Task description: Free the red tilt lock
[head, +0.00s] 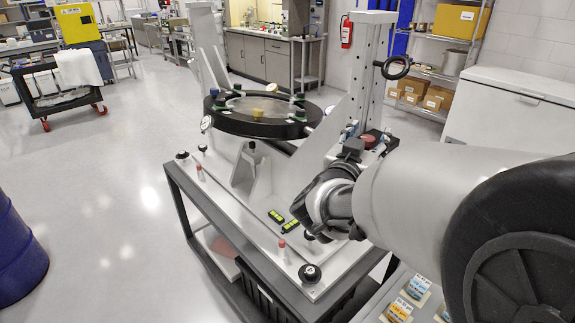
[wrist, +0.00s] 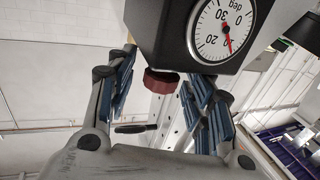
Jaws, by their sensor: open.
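The red tilt lock (wrist: 161,82) is a dark red ribbed knob under a dark housing (wrist: 172,42) with a white degree dial (wrist: 222,28). In the wrist view it sits between the fingertips of my gripper (wrist: 160,90), which is open with blue-padded fingers on both sides. Contact with either finger cannot be told. In the head view a red cap, apparently the lock (head: 369,139), shows beside the fingers at the right-hand post. The round mirror (head: 250,107) lies roughly level in its black ring (head: 220,121). My wrist hides part of the post.
A black handwheel (head: 394,67) stands out from the right post (head: 374,60), above my gripper. The fixture's base plate (head: 255,232) holds black knobs, red-topped pins and two green levels (head: 276,216). A blue drum (head: 15,255) stands at left; the floor between is clear.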

